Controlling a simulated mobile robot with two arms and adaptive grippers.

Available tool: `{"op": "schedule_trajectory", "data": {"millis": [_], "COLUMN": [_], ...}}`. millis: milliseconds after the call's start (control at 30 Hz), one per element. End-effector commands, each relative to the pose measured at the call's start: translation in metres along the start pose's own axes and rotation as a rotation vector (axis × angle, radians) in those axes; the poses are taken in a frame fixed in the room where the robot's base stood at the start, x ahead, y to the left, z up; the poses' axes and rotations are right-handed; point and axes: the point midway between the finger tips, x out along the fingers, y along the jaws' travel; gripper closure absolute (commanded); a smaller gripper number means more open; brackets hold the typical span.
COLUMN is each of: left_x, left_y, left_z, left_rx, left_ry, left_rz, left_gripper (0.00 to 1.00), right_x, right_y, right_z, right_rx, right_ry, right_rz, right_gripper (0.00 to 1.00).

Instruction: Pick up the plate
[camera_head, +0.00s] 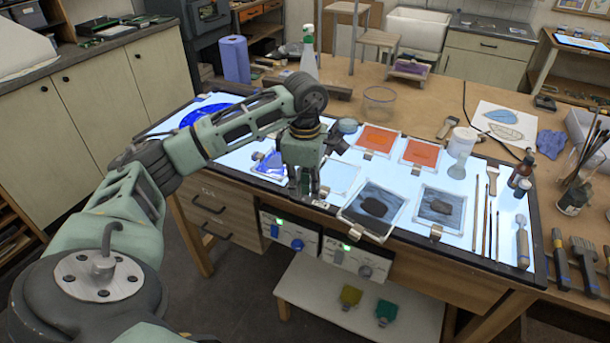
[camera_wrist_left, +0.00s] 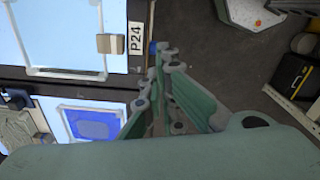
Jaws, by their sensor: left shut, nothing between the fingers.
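Several framed glass plates lie on the lit table panel. A clear pale plate (camera_head: 345,178) lies just right of my left gripper (camera_head: 306,198), and a blue plate (camera_head: 270,163) lies to its left. Two orange plates (camera_head: 378,139) (camera_head: 421,153) lie behind, and two grey plates with dark patches (camera_head: 358,216) (camera_head: 441,222) lie to the right. My left gripper is shut and empty, pointing down at the panel's front edge. In the left wrist view its fingertips (camera_wrist_left: 166,52) are apart from the clear plate (camera_wrist_left: 60,72) and the blue plate (camera_wrist_left: 93,124). My right gripper is out of view.
A white-lidded jar (camera_head: 461,150), brushes (camera_head: 487,215) and a brown bottle (camera_head: 521,170) stand or lie on the right. A green-and-white bottle (camera_head: 309,55) and blue roll (camera_head: 235,58) stand behind. Control boxes (camera_head: 290,236) hang below the front edge.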

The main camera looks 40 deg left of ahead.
Motion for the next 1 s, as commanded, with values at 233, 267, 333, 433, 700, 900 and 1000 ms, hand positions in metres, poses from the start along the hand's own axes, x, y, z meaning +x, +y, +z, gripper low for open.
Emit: {"op": "schedule_trajectory", "data": {"millis": [233, 267, 333, 433, 700, 900, 1000], "left_x": [0.051, 0.053, 0.049, 0.050, 0.054, 0.054, 0.055], "left_y": [-0.002, -0.001, 0.000, 0.000, 0.000, 0.000, 0.000], "left_z": [0.000, 0.002, 0.018, 0.030, 0.040, 0.040, 0.043], "left_rx": [0.001, 0.002, 0.006, 0.003, 0.002, 0.002, 0.003], "left_ry": [0.002, 0.000, -0.004, -0.002, 0.000, 0.000, -0.001], "left_rz": [-0.005, -0.003, 0.000, -0.001, 0.000, 0.001, 0.001], "left_gripper": [1.00, 1.00, 1.00, 1.00, 1.00, 1.00, 1.00], "right_x": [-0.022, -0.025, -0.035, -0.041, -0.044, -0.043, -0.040], "right_y": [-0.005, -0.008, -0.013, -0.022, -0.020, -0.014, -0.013], "right_z": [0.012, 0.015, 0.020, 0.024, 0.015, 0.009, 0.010], "right_rx": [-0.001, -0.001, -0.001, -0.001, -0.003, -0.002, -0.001], "right_ry": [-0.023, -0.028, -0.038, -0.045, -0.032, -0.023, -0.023], "right_rz": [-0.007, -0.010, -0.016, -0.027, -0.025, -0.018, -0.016], "right_gripper": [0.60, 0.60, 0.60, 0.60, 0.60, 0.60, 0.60]}}
